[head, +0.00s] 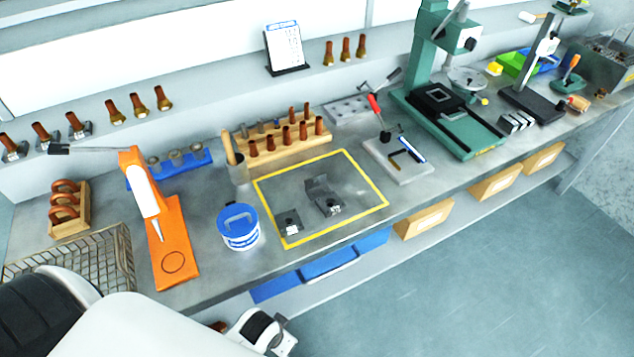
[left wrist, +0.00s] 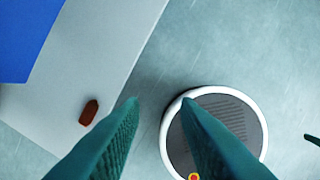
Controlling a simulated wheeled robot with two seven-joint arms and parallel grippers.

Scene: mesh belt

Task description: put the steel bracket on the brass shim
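Inside the yellow-taped square (head: 262,187) on the bench, an angled grey metal piece (head: 318,188), which looks like the steel bracket, lies near the middle with a dark block at its front. A second small dark grey piece (head: 289,222) sits at the near left corner. I cannot pick out a brass-coloured shim there. My left gripper, between whose fingertips the floor shows in the left wrist view (left wrist: 160,104), is open and empty. It is low in front of the bench, away from the square. My right gripper is not in view.
A blue-and-white tub (head: 239,232) stands just left of the square, and an orange press (head: 172,240) further left. A wooden rack (head: 275,147) is behind; a pale plate with tools (head: 398,165) is right. A wire basket (head: 85,262) is near left.

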